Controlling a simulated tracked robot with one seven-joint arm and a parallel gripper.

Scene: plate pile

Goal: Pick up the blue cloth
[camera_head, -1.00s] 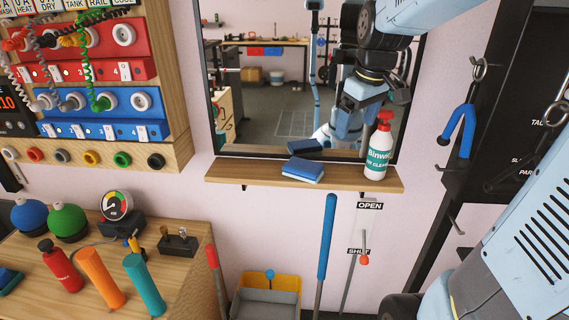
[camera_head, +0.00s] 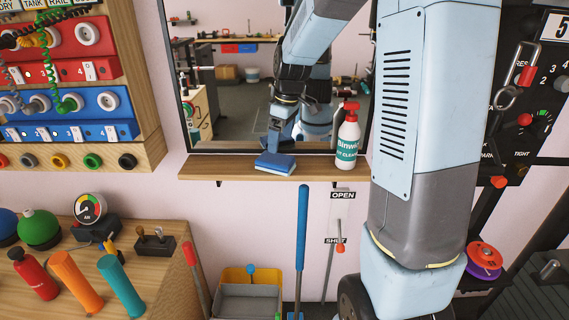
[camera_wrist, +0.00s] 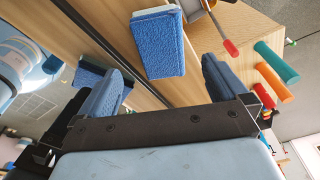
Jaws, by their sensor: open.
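The blue cloth (camera_head: 275,163) is a folded blue block with a pale edge, lying on the wooden shelf below the mirror. In the wrist view the blue cloth (camera_wrist: 160,48) shows close up, beyond the fingertips and roughly between the two finger lines. My gripper (camera_wrist: 163,68) is open, its two blue fingers apart with nothing between them. It is not touching the cloth as far as I can see. In the head view my gripper itself is hidden; my arm covers the right side.
A white spray bottle (camera_head: 348,138) with a red top stands right of the cloth on the shelf (camera_head: 215,168). The mirror (camera_head: 225,95) rises behind. A blue-handled pole (camera_head: 301,225) stands below. A bench with orange (camera_head: 76,282) and teal (camera_head: 121,285) cylinders is at lower left.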

